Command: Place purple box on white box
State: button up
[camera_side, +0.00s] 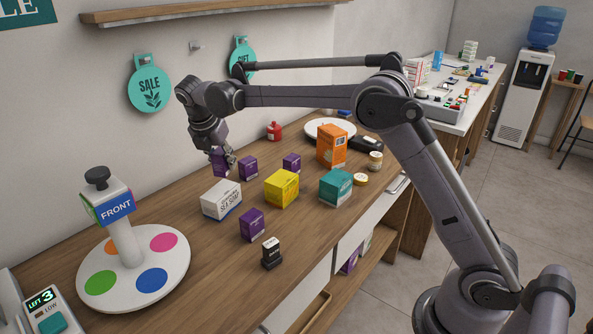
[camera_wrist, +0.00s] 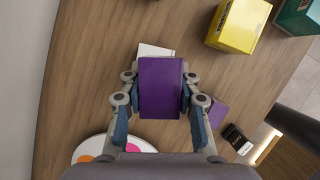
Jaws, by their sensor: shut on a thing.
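My gripper (camera_side: 225,157) is shut on a purple box (camera_side: 218,166) and holds it in the air above the counter. In the wrist view the held purple box (camera_wrist: 162,95) fills the space between the two fingers. The white box (camera_side: 221,200) stands on the counter below the held box in the side view. In the wrist view only an edge of the white box (camera_wrist: 151,50) shows behind the held box; the rest is hidden. The held box appears apart from the white box.
Other purple boxes stand near: one behind right (camera_side: 248,168), one farther right (camera_side: 291,163), one in front (camera_side: 252,225). A yellow box (camera_side: 281,188) and a teal box (camera_side: 336,187) stand to the right. A round white stand (camera_side: 170,277) is at the left, a small black item (camera_side: 271,254) in front.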

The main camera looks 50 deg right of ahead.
aim_at(217, 174)
jog(key=shift+w+a+f, duration=0.4)
jog(key=shift+a+f, duration=0.1)
jog(key=shift+a, duration=0.25)
jog(key=shift+a+f, duration=0.1)
jog(key=shift+f, duration=1.95)
jog(key=shift+f, duration=0.1)
jog(key=o, duration=1.1)
